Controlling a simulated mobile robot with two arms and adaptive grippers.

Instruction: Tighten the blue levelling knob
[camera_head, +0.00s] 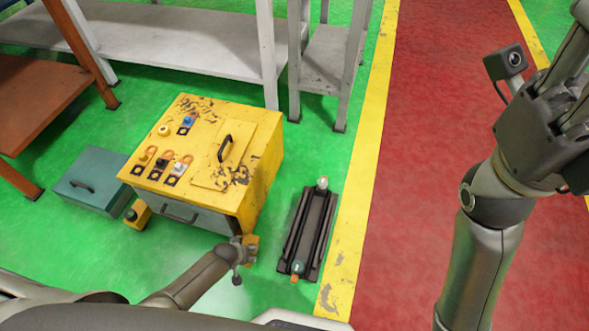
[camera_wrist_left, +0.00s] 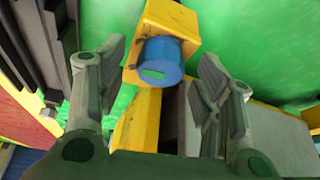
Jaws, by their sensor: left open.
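The blue levelling knob (camera_wrist_left: 158,62) shows in the left wrist view, a short cylinder with a small green mark on its face. It sits on a yellow block (camera_wrist_left: 172,22) at the yellow cabinet's foot. My left gripper (camera_wrist_left: 163,72) is open, with one finger on each side of the knob in the picture. I see no finger touching it. In the head view my left gripper (camera_head: 243,252) is at the cabinet's lower right corner and hides the knob. My right gripper (camera_head: 572,85) is raised at the upper right, partly cut off by the frame edge.
The yellow cabinet (camera_head: 262,185) has a handle, drawer and several coloured switches on top. A dark rail (camera_head: 310,235) lies on the green floor to its right. A teal box (camera_head: 92,185) is at left. Grey benches (camera_head: 180,40) stand behind. The red lane (camera_head: 420,150) is clear.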

